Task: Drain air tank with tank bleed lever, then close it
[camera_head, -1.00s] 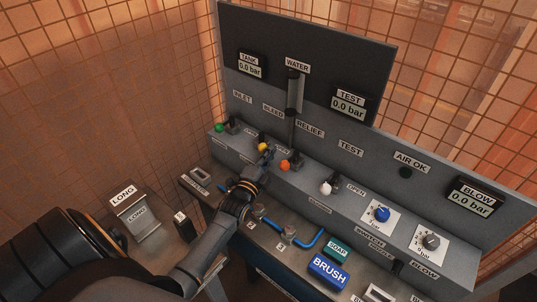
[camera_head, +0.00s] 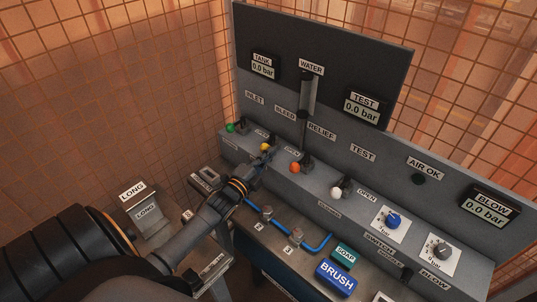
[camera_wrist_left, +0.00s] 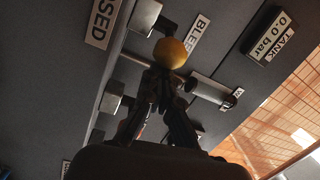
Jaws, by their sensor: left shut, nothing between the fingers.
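The bleed lever with its yellow ball knob (camera_head: 265,147) stands on the grey console below the BLEED label (camera_head: 285,114). My left gripper (camera_head: 259,161) is shut and empty, with its fingertips right at the knob. In the left wrist view, the yellow knob (camera_wrist_left: 170,53) shows just beyond the shut fingers (camera_wrist_left: 164,82); I cannot tell whether they touch. The TANK display (camera_head: 263,68) reads 0.0 bar, and it also shows in the left wrist view (camera_wrist_left: 272,38). My right gripper is out of view.
A green-knobbed lever (camera_head: 231,128) stands left of the bleed lever, and orange (camera_head: 295,168) and white (camera_head: 336,192) ones stand right. Blue hose (camera_head: 319,245), a SOAP box (camera_head: 345,254) and a BRUSH box (camera_head: 336,276) lie in front. A mesh wall (camera_head: 110,90) stands behind.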

